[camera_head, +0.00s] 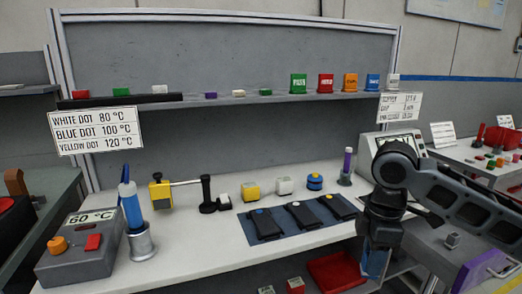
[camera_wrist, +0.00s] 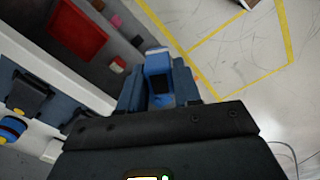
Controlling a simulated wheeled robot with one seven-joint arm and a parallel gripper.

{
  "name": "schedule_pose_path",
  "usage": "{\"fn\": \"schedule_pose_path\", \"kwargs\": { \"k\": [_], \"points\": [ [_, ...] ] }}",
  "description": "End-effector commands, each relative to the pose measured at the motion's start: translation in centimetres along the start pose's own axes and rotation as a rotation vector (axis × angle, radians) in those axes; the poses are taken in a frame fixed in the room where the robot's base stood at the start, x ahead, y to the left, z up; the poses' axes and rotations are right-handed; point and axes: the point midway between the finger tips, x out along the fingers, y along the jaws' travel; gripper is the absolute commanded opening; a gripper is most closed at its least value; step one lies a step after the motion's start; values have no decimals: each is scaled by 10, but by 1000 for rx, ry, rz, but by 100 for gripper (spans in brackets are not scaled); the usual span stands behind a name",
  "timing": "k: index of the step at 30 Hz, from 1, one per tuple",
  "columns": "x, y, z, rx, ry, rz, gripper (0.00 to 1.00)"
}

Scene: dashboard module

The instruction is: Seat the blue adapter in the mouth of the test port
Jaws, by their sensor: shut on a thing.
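My gripper (camera_wrist: 157,80) is shut on a blue block with a dark face, which looks like the blue adapter (camera_wrist: 158,62). The adapter sits between the two bluish fingers in the wrist view. In the head view my gripper (camera_head: 377,250) hangs beyond the bench's front edge at the right, and blue (camera_head: 375,264) shows at its lower end; finger and adapter are hard to tell apart there. I cannot tell for sure which thing is the test port. No mouth is seen near the held adapter.
A white bench (camera_head: 225,248) carries a blue mat (camera_head: 271,236) with several dark modules, a blue-yellow round part (camera_head: 314,181) and a grey 60 °C box (camera_head: 80,258). A red tray (camera_head: 338,273) lies below. A grey drawer unit (camera_head: 425,242) stands right. Open floor (camera_wrist: 245,60) shows beyond.

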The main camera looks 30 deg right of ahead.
Motion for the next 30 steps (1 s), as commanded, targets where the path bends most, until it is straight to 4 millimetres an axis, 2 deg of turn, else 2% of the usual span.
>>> {"fn": "schedule_pose_path", "kwargs": {
  "k": [1,6,12,15,21,30],
  "points": [
    [7,-6,-26,28,5,-4,0],
    [27,-19,-92,161,3,-5,0],
    [48,-34,-161,298,-1,-5,0],
    [56,-39,-187,351,-2,-3,0],
    [64,-43,-217,419,0,0,0],
    [74,-49,-250,483,-1,0,0]
  ]
}}
